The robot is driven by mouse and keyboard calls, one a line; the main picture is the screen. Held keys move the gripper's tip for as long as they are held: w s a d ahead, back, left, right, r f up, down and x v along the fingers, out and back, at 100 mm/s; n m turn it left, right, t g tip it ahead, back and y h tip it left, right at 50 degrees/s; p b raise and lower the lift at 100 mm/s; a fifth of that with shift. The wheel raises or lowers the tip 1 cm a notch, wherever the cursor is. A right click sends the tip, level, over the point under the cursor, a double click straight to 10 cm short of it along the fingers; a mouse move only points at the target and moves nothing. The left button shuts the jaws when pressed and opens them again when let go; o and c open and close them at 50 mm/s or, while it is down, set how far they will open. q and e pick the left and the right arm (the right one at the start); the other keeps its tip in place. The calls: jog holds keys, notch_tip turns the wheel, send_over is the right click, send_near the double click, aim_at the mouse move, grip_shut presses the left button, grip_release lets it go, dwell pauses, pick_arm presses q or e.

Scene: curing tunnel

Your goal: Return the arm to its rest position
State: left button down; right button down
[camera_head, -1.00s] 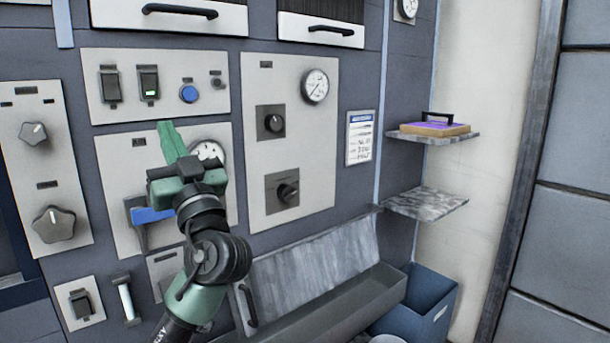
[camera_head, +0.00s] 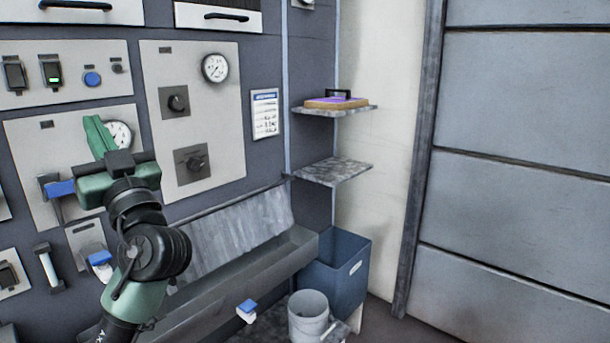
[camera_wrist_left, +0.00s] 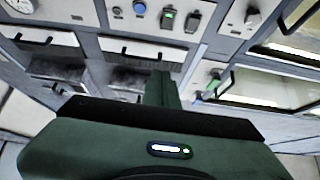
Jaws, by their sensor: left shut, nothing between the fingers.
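My left arm comes in from the lower left of the head view, and its dark green gripper (camera_head: 97,137) is raised in front of a control panel (camera_head: 30,140). Its fingers are together, pointing up, with nothing between them. The gripper partly covers a gauge (camera_head: 121,134) and a blue-handled lever (camera_head: 61,189); I cannot tell whether it touches the panel. In the left wrist view the shut fingers (camera_wrist_left: 163,92) stand clear, with panels and drawers beyond. My right gripper is in neither view.
A sloped metal trough (camera_head: 255,260) runs below the panels. A blue bin (camera_head: 343,275) and a grey bucket (camera_head: 309,318) stand at its right end. Two shelves stick out at right, the upper holding a purple-topped block (camera_head: 336,102). A blue-and-white item (camera_head: 247,310) is at the bottom.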

pick_arm(q)
notch_tip(320, 180, down, 35)
jog(key=s+d+m+g+h, duration=0.1)
jog(key=m+g+h, duration=0.3)
jog(key=m+h, duration=0.5)
jog(key=s+d+f+g+h, duration=0.4)
jog(key=s+f+h, duration=0.2)
jog(key=s+f, duration=0.7)
jog(key=s+d+f+m+g+h, duration=0.1)
jog(key=s+d+f+g+h, duration=0.15)
jog(key=s+f, duration=0.45)
jog(key=s+d+f+m+g+h, duration=0.1)
jog(key=s+d+f+g+h, duration=0.2)
jog(key=s, duration=0.7)
notch_tip(320, 180, down, 26)
jog(key=d+g+y, duration=0.1)
jog(key=y, duration=0.1)
jog(key=s+a+f+g+p, duration=0.1)
jog(key=s+a+f, duration=0.2)
jog(key=s+f, duration=1.3)
jog(key=shift+s+m, duration=0.4)
jog(key=shift+s, duration=0.5)
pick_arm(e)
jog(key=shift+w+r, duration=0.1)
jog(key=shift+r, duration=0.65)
